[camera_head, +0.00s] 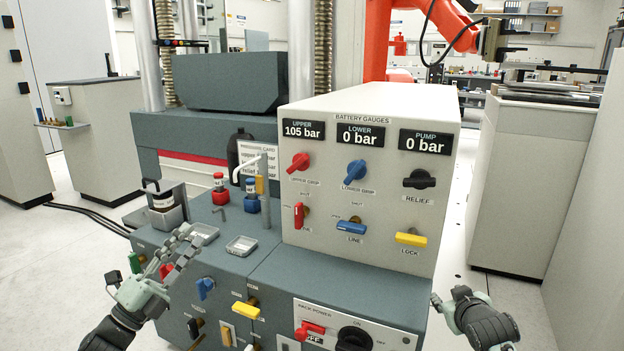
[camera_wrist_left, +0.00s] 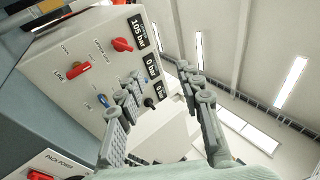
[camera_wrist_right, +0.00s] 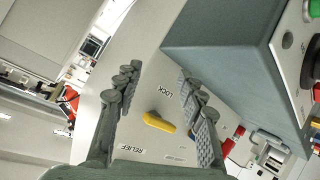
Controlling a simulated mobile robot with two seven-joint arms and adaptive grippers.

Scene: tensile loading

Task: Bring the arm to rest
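My left gripper (camera_head: 172,262) is at the left front of the grey console, its fingers apart and empty. In the left wrist view its two fingers (camera_wrist_left: 160,105) stand open with the gauge panel behind them. My right gripper (camera_head: 450,298) is low at the right of the console, beside its right side. In the right wrist view its fingers (camera_wrist_right: 155,95) are spread with nothing between them. The yellow LOCK handle (camera_wrist_right: 159,122) shows beyond them. The gauge panel (camera_head: 362,185) reads 105 bar upper, 0 bar lower and 0 bar pump.
The console carries red, blue and yellow handles, small trays (camera_head: 241,246) and red and blue bottles (camera_head: 219,190). A pack power switch (camera_head: 354,338) is at the front. A grey cabinet (camera_head: 528,185) stands to the right, with open floor before it. An orange robot arm (camera_head: 378,40) is behind.

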